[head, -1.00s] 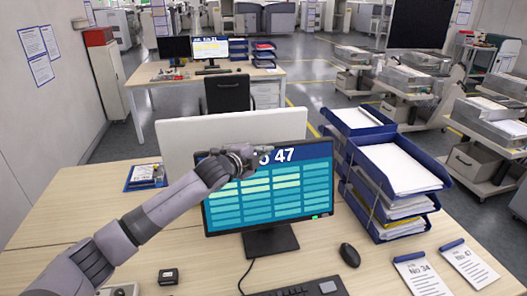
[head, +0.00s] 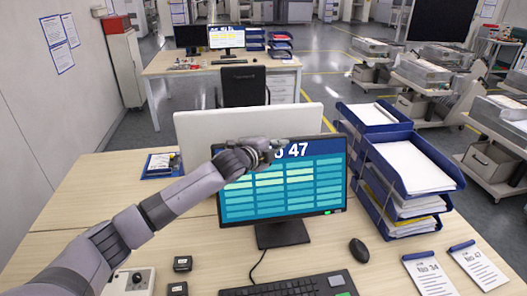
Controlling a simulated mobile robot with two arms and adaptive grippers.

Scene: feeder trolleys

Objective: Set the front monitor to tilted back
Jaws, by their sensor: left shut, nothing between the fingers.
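The front monitor (head: 285,190) stands on the near desk and shows a blue and teal table with the number 47 at the top. Its black stand (head: 282,235) rests on the desk. My left gripper (head: 275,146) is shut and empty at the monitor's upper edge. It covers part of the header text. I cannot tell whether its fingers touch the edge. The exact tilt of the screen is hard to judge from this view. My right gripper is not in view.
Blue paper trays (head: 405,165) stand right of the monitor. A keyboard (head: 290,285), a mouse (head: 359,250) and two number cards (head: 478,265) lie in front. A white divider panel (head: 200,124) stands behind. The desk's left part is mostly clear.

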